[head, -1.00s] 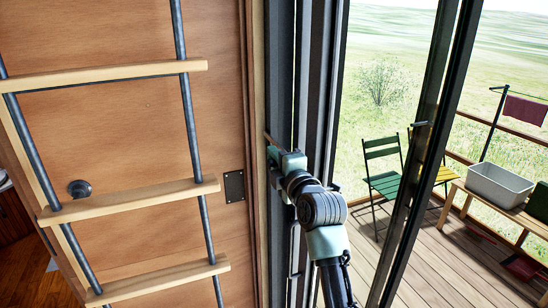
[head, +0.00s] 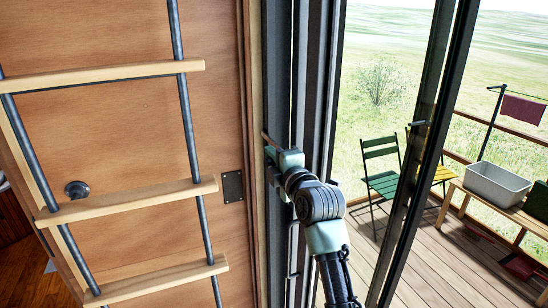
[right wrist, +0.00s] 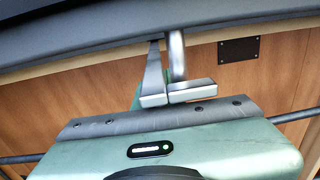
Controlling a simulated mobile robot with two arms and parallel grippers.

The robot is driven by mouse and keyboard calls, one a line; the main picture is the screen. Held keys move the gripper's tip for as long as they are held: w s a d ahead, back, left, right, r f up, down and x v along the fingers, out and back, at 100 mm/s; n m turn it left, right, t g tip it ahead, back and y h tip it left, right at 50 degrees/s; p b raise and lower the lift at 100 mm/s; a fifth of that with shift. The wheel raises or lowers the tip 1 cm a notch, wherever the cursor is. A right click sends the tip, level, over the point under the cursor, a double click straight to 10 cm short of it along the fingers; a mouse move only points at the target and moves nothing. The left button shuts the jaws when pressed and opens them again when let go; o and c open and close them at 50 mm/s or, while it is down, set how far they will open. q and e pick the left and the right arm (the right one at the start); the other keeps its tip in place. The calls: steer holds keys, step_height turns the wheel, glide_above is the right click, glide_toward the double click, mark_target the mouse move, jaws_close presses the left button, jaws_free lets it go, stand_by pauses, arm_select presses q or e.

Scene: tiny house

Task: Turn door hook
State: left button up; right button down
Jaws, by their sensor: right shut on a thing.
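The door hook is a thin metal rod that sticks out just above my right gripper (head: 272,154), at the dark door frame in the head view. In the right wrist view the hook (right wrist: 177,55) is a shiny metal rod running up from between the fingers of my right gripper (right wrist: 167,95). The fingers are shut on the hook. My wrist hides most of the fingers and the lower end of the hook in the head view. My left gripper is out of view.
A ladder (head: 120,207) stands at left before a wooden wall with a dark plate (head: 232,186). A glass door with a dark frame (head: 420,170) stands at right. Beyond it are a deck, a green chair (head: 381,184) and a grey tub (head: 497,185).

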step_height(320, 180, up, 8)
steer(key=w+a+g+h, duration=0.1)
steer(key=w+g, duration=0.1)
steer(key=g, duration=0.4)
steer(key=shift+w+a+r+h, duration=0.15)
steer(key=shift+a+r+h, duration=0.05)
steer(key=shift+h, duration=0.2)
